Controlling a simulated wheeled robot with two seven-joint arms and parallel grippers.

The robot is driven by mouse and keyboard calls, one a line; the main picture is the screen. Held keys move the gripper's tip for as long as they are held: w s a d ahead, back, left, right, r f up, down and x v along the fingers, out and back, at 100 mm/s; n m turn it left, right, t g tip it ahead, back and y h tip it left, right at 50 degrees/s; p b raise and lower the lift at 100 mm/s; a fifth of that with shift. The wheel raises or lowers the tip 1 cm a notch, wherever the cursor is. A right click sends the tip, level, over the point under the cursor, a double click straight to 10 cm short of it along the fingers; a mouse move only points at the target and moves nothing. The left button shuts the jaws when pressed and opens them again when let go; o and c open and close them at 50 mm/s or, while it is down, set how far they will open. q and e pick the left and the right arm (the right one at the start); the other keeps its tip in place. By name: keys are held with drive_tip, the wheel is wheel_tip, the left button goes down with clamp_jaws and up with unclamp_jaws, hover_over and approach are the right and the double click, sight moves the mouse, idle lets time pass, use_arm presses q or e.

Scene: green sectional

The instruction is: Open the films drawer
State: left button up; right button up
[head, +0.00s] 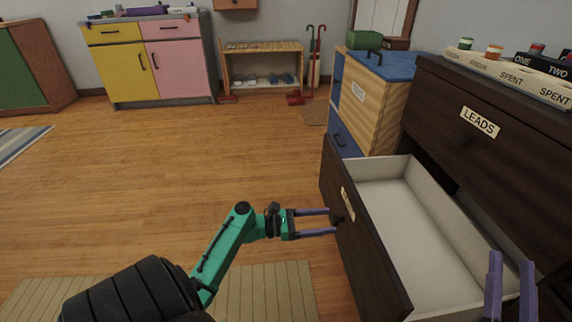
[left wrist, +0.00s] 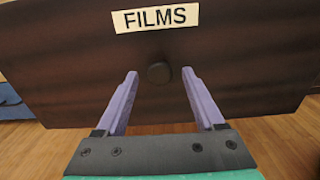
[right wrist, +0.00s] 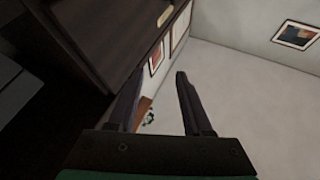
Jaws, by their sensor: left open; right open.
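The films drawer (head: 432,228) is pulled well out of the dark brown cabinet, and its pale inside looks empty. Its front panel shows in the left wrist view with a FILMS label (left wrist: 155,18) and a round dark knob (left wrist: 159,73). My left gripper (head: 332,221) is open in front of the panel, its fingers on either side of the knob and not closed on it. It also shows in the left wrist view (left wrist: 160,75). My right gripper (head: 510,255) is open and empty at the lower right, near the drawer's right end. It also shows in the right wrist view (right wrist: 158,75).
The LEADS drawer (head: 465,138) above is shut. A blue-topped wooden cabinet (head: 372,110) stands just beyond the open drawer. A pink and yellow cabinet (head: 180,68) and a low shoe rack (head: 262,85) are at the back.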

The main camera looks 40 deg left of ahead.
use_arm(q)
drive_tip(key=p+v, duration=0.3)
drive_tip(key=v, duration=0.9)
drive_tip(key=shift+s+a, duration=0.2)
drive_tip(key=shift+s, duration=0.05)
use_arm(e)
drive_tip(key=s+a+f+g+h, duration=0.1)
drive_tip(key=s+f+g, duration=0.3)
drive_tip(key=f, duration=0.9)
drive_tip(key=s+a+f+m+g+h, duration=0.1)
drive_tip(key=s+f+g, duration=0.4)
drive_tip(key=s+f, duration=0.4)
wheel_tip(320, 180, down, 5)
drive_tip(key=shift+f+m+g, duration=0.15)
drive_tip(key=shift+m+g, duration=0.15)
drive_tip(key=shift+w, duration=0.1)
